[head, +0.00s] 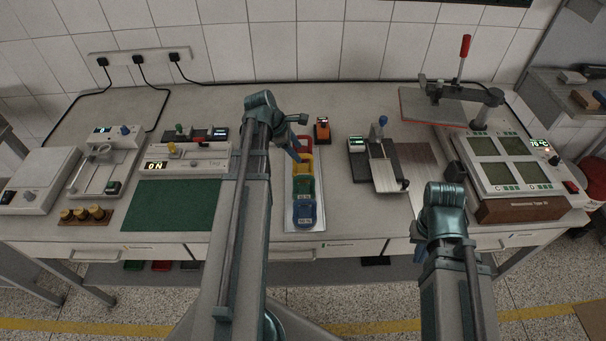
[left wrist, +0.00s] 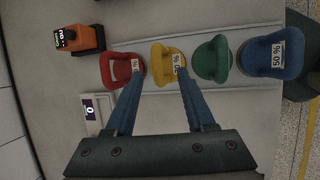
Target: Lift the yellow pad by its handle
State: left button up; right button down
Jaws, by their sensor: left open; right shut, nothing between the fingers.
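The yellow pad (head: 303,164) stands in a row of coloured pads on a pale tray (head: 319,222), between the red and green pads. In the left wrist view the yellow pad (left wrist: 167,66) has a raised handle and a "20 %" label. My left gripper (left wrist: 158,70) is open, with one blue finger on each side of the yellow pad's near edge. The left fingertip lies over the edge of the red pad in the picture. I cannot tell whether the fingers touch anything. My left gripper also shows in the head view (head: 293,148).
The red pad (left wrist: 121,70), green pad (left wrist: 211,60) and blue pad (left wrist: 272,53) stand close by in the row. An orange device (head: 321,130) is just behind. A green mat (head: 170,205) lies left; a hotplate device (head: 510,160) stands right.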

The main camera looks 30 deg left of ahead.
aim_at(303, 156)
pick_arm(q)
jog(key=shift+w+b+x, duration=0.2)
jog(key=shift+b+x, duration=2.15)
jog(key=shift+x, duration=0.35)
jog(key=shift+r, duration=0.2)
grip_shut()
